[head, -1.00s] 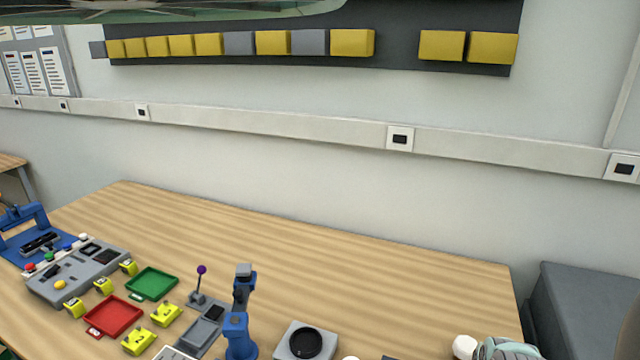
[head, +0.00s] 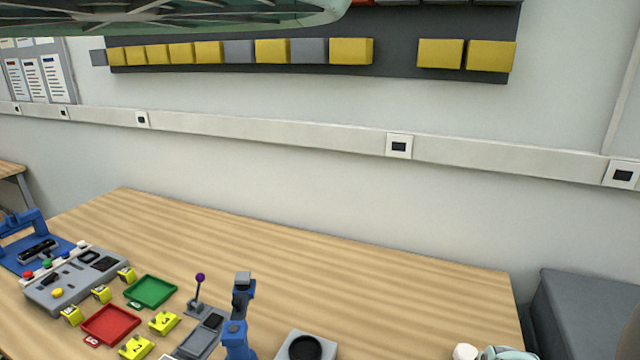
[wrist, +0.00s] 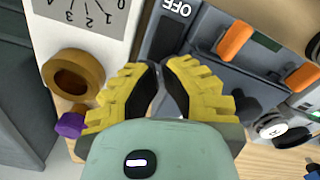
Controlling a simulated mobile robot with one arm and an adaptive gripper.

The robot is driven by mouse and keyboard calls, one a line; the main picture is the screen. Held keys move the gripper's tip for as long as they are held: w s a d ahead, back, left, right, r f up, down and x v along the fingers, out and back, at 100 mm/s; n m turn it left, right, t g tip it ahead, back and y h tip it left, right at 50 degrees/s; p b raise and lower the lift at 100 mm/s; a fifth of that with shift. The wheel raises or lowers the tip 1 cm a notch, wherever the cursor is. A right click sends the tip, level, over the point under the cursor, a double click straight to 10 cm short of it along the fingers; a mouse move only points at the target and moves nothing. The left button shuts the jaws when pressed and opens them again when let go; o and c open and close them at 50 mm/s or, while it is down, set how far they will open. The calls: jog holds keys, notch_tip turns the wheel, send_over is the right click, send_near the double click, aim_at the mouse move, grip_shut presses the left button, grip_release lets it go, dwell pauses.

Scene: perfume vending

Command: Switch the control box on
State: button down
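In the wrist view, a dark grey panel (wrist: 165,38) bears a white OFF label (wrist: 177,9), seen upside down. It looks like part of the control box, but I cannot be sure. My gripper (wrist: 162,66) has yellow ribbed fingers with black inner pads. The fingertips are close together over the panel, with nothing seen between them. I cannot tell whether they touch it. Any switch at the tips is hidden. The head view does not show the fingers.
In the wrist view, a numbered dial plate (wrist: 85,18), a brown ring (wrist: 73,74) and a purple knob (wrist: 70,124) lie left; orange levers (wrist: 237,40) lie right. In the head view, a wooden table (head: 380,280) carries red (head: 110,324) and green trays (head: 151,291).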

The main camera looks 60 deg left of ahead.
jog(key=shift+f+b, duration=0.75)
jog(key=shift+f, duration=0.1)
dwell(0.3)
jog(key=shift+r+p, duration=1.8)
jog(key=shift+r, duration=1.75)
